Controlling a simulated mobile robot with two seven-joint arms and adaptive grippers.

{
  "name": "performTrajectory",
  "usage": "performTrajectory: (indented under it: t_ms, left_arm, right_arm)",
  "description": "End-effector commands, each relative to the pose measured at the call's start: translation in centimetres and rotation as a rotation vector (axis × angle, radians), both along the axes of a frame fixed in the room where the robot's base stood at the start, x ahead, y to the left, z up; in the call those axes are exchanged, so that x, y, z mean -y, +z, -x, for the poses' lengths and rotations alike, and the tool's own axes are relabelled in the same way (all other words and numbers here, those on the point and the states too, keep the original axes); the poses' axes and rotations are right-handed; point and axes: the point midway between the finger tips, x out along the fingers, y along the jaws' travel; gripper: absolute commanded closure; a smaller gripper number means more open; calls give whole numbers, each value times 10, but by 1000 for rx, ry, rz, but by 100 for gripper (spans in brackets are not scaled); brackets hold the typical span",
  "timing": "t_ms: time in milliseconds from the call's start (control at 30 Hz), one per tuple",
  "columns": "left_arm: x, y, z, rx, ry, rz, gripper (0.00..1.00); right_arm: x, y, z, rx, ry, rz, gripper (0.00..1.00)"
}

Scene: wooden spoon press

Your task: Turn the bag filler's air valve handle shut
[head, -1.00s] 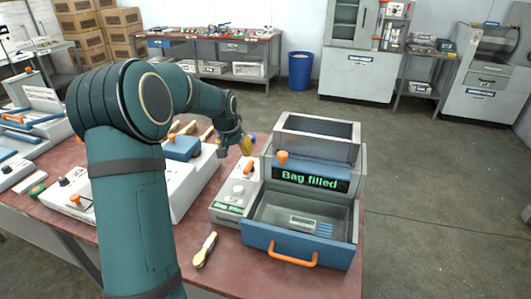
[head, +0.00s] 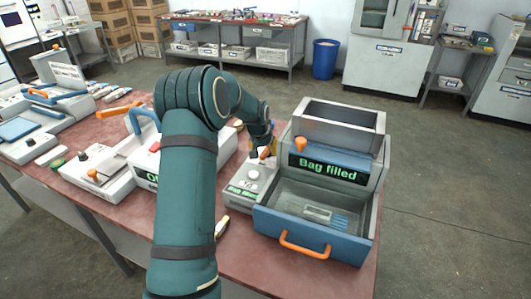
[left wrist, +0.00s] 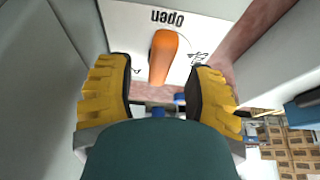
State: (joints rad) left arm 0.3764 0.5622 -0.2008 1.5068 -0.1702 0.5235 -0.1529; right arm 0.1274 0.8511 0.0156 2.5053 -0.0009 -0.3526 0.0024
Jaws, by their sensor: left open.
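The bag filler (head: 272,215) stands on the red table, its green display reading "Bag filled". Its orange air valve handle (head: 265,153) shows partly behind my left gripper (head: 259,147). In the left wrist view the orange handle (left wrist: 163,55) lies roughly along the picture's vertical on a white plate (left wrist: 125,20) with the word "Open" upside down near its far end. My left gripper (left wrist: 160,75) is open, with one yellow finger on each side of the handle and gaps to it. The lettering right of the handle is partly hidden. My right gripper is in no view.
The filler's grey housing (head: 345,125) rises close right of the valve. A blue-fronted drawer (head: 300,235) with an orange pull is at its front. A white machine (head: 143,165) stands left, partly behind my arm. A yellow-and-white tool (head: 222,228) lies on the table.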

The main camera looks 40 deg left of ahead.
Motion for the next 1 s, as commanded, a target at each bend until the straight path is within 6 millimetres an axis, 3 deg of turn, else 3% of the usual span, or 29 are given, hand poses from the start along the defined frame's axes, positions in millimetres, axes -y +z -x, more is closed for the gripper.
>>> performTrajectory:
  t_ms: [200,500,667,1000]
  left_arm:
    - [-2,-15,-6,0,0,0,47]
    - [-2,-15,-6,0,0,0,45]
    - [-2,-15,-6,0,0,0,100]
    - [-2,-16,-6,-1,-3,0,100]
  right_arm:
    - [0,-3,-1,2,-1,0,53]
    - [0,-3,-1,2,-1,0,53]
    - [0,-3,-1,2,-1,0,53]
    - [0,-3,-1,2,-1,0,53]
